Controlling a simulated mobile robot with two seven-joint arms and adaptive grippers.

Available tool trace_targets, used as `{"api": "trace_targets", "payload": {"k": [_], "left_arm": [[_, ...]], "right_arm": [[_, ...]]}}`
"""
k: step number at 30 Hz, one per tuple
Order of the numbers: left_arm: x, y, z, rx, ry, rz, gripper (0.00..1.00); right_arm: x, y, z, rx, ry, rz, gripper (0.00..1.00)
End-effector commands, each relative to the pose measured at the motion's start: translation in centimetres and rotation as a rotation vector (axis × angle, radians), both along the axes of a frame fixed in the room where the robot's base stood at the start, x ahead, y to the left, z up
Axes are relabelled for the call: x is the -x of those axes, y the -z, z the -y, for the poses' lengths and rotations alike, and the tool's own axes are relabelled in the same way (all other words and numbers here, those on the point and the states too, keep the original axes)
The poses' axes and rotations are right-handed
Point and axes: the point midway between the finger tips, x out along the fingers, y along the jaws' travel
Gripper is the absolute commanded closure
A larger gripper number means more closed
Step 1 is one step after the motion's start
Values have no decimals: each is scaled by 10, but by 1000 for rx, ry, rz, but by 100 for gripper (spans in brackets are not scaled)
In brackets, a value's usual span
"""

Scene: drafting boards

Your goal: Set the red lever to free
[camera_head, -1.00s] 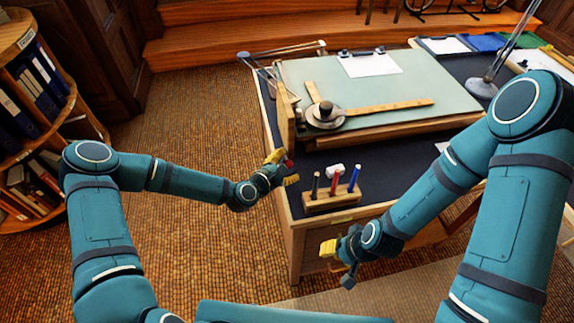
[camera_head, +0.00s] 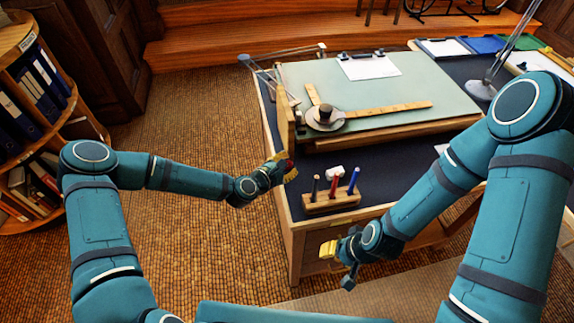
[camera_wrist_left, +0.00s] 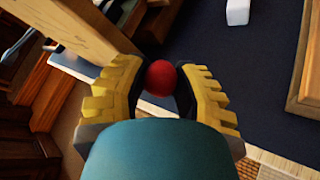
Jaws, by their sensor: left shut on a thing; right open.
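The red lever's round knob (camera_wrist_left: 161,78) sits between the yellow fingers of my left gripper (camera_wrist_left: 160,92) in the left wrist view. The gripper is shut on it. In the head view my left gripper (camera_head: 283,168) is at the left edge of the desk, by the front end of the drafting board's wooden side. Only a bit of the red knob (camera_head: 290,164) shows there; the lever's shaft and any setting marks are hidden. My right gripper (camera_head: 337,262) is open and empty, low in front of the desk's drawer side.
The drafting board (camera_head: 375,87) carries a wooden square with a round head (camera_head: 325,117) and a clipped white sheet (camera_head: 369,65). A wooden pen holder (camera_head: 331,203) with markers stands at the desk's front. A lamp stands at right.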

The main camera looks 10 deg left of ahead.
Motion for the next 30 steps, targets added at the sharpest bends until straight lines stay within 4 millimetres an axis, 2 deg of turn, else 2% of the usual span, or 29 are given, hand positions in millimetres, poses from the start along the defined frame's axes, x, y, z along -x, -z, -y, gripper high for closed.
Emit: {"api": "trace_targets", "payload": {"k": [4, 15, 30], "left_arm": [[-5, -11, -2, 12, -1, -32, 100], [-22, -28, -8, 9, -4, -26, 100], [-33, -37, -13, 7, -8, -26, 100]], "right_arm": [[1, -6, 0, 0, -1, -3, 52], [1, -3, 0, 0, -1, -2, 52], [0, -1, 0, 0, 0, 0, 52]]}}
